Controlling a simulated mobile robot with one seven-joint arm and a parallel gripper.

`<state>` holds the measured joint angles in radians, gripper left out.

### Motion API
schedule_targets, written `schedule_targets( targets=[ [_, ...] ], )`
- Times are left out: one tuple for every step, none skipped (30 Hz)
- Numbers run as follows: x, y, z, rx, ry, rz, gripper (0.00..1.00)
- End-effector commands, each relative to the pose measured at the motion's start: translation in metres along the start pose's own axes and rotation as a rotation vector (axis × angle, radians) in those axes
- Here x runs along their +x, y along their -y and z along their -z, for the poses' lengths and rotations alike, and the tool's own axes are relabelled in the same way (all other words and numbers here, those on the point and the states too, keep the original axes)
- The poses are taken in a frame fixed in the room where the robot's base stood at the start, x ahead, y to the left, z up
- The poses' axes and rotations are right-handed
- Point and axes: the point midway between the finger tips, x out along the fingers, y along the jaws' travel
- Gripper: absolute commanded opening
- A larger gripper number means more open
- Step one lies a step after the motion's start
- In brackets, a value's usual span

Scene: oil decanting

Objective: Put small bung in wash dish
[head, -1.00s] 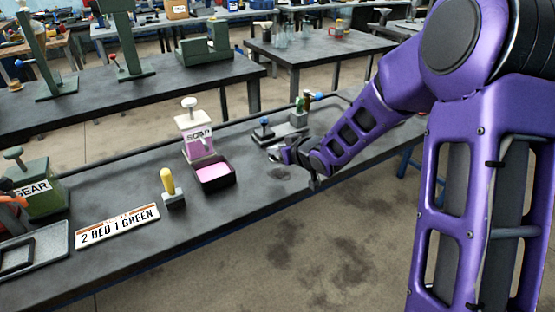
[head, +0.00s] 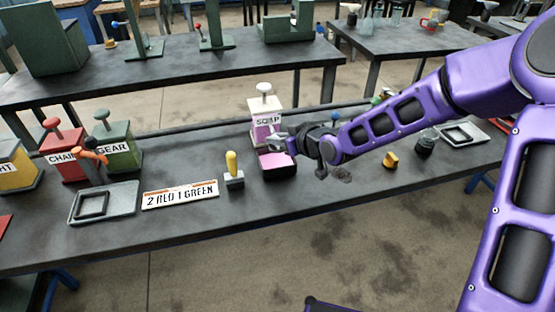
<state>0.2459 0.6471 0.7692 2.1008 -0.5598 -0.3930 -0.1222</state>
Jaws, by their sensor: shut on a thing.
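The wash dish, a small black square dish (head: 278,173) with pink liquid in it, stands on the bench in front of the soap dispenser (head: 264,116). My gripper (head: 276,139) is just above the dish's back edge in the picture, close to the front of the dispenser. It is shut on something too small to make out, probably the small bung. I cannot tell how high the gripper is above the liquid.
A yellow-handled stamp (head: 232,172) stands left of the dish. Left of it are a "2 RED 1 GREEN" sign (head: 181,194) and a grey tray (head: 124,210). A yellow piece (head: 391,160) and a dark flask (head: 425,144) stand to the right.

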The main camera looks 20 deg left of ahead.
Motion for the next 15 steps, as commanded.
schedule_targets(
  targets=[
    [0.006,0.001,-0.011,0.002,0.002,0.002,0.00],
    [0.008,0.001,-0.015,0.002,0.001,0.002,0.00],
    [0.010,0.000,-0.019,0.002,0.001,0.000,0.00],
    [0.012,0.000,-0.021,0.002,0.001,0.000,0.00],
    [0.013,0.000,-0.023,0.001,0.001,0.000,0.00],
    [0.014,0.000,-0.025,0.000,0.000,0.000,0.00],
    [0.015,0.000,-0.026,0.000,0.000,0.000,0.00],
    [0.016,0.000,-0.028,0.000,-0.001,0.000,0.00],
    [0.017,0.000,-0.031,0.001,0.000,0.000,0.00],
    [0.019,0.000,-0.035,0.001,0.000,0.000,0.00],
    [0.021,0.000,-0.039,0.002,0.002,0.000,0.00],
    [0.024,0.000,-0.045,0.003,0.002,0.000,0.00],
    [0.027,0.000,-0.049,0.003,0.001,0.000,0.00],
    [0.029,0.000,-0.052,0.003,0.001,0.000,0.00],
    [0.031,0.000,-0.056,0.003,0.001,0.000,0.00]
  ],
)
